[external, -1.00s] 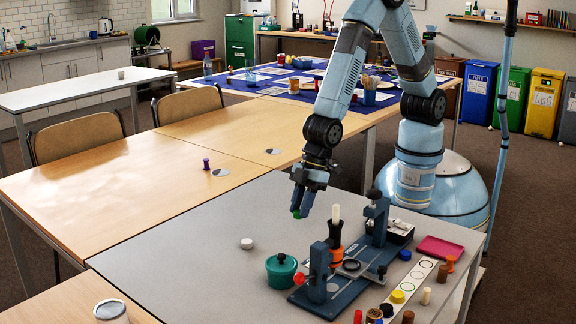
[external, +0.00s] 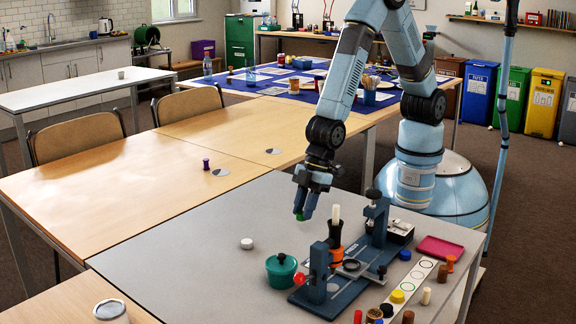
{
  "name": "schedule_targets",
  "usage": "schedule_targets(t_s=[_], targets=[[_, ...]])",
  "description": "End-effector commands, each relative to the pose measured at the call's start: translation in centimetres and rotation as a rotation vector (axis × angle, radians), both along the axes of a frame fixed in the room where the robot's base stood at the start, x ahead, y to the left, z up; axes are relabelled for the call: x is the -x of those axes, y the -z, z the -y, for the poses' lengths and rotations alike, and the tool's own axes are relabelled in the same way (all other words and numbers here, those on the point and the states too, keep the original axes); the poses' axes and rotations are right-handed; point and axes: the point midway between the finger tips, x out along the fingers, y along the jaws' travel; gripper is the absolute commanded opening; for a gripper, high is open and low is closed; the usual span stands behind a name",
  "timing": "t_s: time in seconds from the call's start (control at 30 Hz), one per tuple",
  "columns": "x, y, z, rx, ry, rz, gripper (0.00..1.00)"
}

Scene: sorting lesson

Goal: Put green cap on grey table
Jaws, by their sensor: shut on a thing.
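A small green cap (external: 300,217) shows between the fingertips of my gripper (external: 304,212). My gripper is shut on it, and the fingers hide most of the cap. Gripper and cap are over the grey table (external: 200,255), behind the blue fixture. The cap appears to be above the tabletop, but I cannot tell how high.
A blue fixture (external: 345,287) with an orange and black piece stands close in front of my gripper. A teal pot (external: 281,271) and a white cap (external: 247,243) are on the table. A pink tray (external: 440,247) lies at right. The table's left part is clear.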

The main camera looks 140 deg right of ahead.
Motion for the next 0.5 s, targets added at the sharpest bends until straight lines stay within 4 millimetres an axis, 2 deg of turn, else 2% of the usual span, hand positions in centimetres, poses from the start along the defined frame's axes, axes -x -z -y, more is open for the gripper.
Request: schedule_targets(t_s=[0.03,0.1,0.37,0.5], targets=[[0.1,-0.2,2.4,0.001,0.038,0.001,0.00],[0.3,-0.4,5.2,0.002,0.086,0.002,0.00],[2.2,-1.2,15.7,0.003,0.259,0.001,0.00],[4.1,-1.6,21.2,0.003,0.353,0.000,0.00]])
